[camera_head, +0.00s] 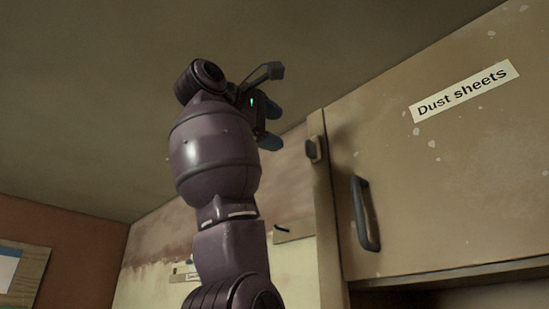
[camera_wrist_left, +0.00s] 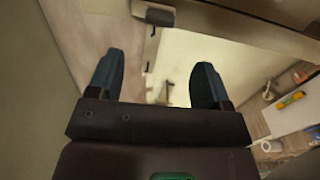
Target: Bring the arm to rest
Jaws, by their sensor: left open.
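My left arm (camera_head: 215,155), purple, stands raised in the middle of the head view. Its gripper (camera_head: 272,126) is high up, near the ceiling, with blue fingers pointing right, to the left of a closed cabinet as the picture shows it. In the left wrist view the two fingers (camera_wrist_left: 158,64) stand wide apart with nothing between them. My right gripper is in neither view.
The beige cabinet door (camera_head: 440,170) bears a "Dust sheets" label (camera_head: 465,92) and a dark handle (camera_head: 365,214). A small dark fitting (camera_head: 314,150) sits on the cabinet's edge. A yellow item (camera_wrist_left: 291,100) lies on a light surface below, in the left wrist view.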

